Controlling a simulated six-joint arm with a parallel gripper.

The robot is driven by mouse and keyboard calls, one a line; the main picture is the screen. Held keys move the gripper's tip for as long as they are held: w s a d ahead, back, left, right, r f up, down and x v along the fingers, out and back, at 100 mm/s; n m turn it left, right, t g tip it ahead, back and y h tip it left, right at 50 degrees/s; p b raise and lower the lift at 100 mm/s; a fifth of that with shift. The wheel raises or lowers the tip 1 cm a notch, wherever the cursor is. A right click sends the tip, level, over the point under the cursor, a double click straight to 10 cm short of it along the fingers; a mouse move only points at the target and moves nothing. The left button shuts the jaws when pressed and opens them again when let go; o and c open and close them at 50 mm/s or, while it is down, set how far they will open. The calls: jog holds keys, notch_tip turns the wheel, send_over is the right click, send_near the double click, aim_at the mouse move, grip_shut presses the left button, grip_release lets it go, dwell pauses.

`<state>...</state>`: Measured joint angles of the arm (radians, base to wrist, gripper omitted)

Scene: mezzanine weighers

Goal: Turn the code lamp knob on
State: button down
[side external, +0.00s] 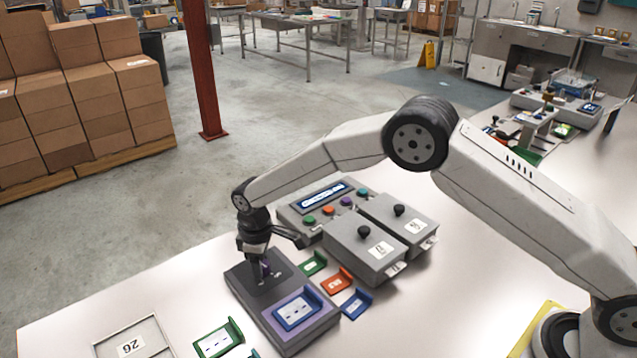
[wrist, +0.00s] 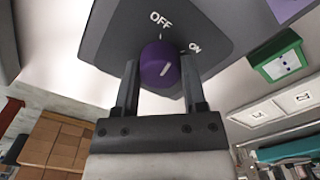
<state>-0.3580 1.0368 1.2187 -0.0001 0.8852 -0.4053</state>
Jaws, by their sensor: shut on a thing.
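The code lamp knob (wrist: 158,62) is round and purple with a short white line on its face. In the wrist view it sits on a dark grey plate (wrist: 110,35) marked OFF above it and ON to its upper right. My gripper (wrist: 160,80) is shut on the knob, one finger on each side. In the side view my gripper (side external: 259,270) reaches down onto the grey box (side external: 250,296), mostly hiding the knob. A blue-framed card (side external: 297,310) is on the box's purple front part.
Green (side external: 314,263), orange (side external: 337,279) and blue (side external: 356,304) card holders stand right of the box. Two grey boxes with black knobs (side external: 363,232) and a display unit (side external: 325,200) lie behind. A tray (side external: 104,342) and another green holder (side external: 222,338) are at the front.

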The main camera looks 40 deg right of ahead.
jog(key=m, duration=0.4)
jog(key=shift+m, duration=0.4)
jog(key=m, duration=0.4)
jog(key=shift+m, duration=0.3)
jog(key=shift+c, duration=0.7)
grip_release()
jog(key=shift+r, duration=3.9)
